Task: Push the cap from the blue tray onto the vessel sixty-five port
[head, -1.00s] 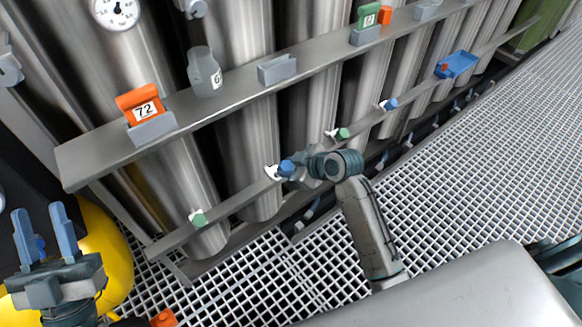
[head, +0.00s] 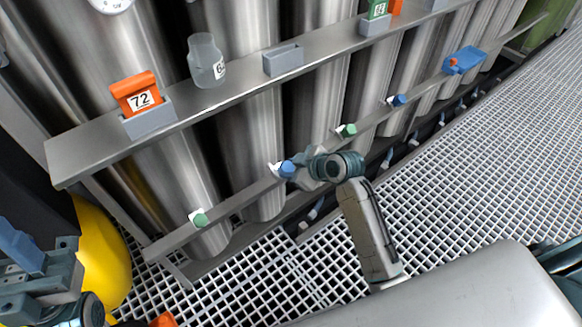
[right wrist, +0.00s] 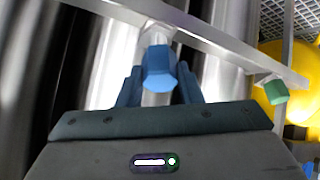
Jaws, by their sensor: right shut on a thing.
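My right gripper (head: 292,168) is at the lower rail, with its fingers shut around a blue cap (head: 285,169) at the white port there. In the right wrist view the blue cap (right wrist: 159,80) sits between the two blue fingers, in line with the white port (right wrist: 156,38) behind it. The blue tray (head: 470,62) is far off at the upper right, with a small red-orange thing on it. My left gripper (head: 38,262) is at the lower left, partly cut off; its opening cannot be judged. No number 65 is readable.
Green caps (head: 200,218) and (head: 347,130) and another blue cap (head: 398,100) sit along the lower rail. The upper shelf holds an orange 72 tag (head: 136,92), a clear bottle (head: 206,62) and an empty grey holder (head: 283,60). Grating floor lies right.

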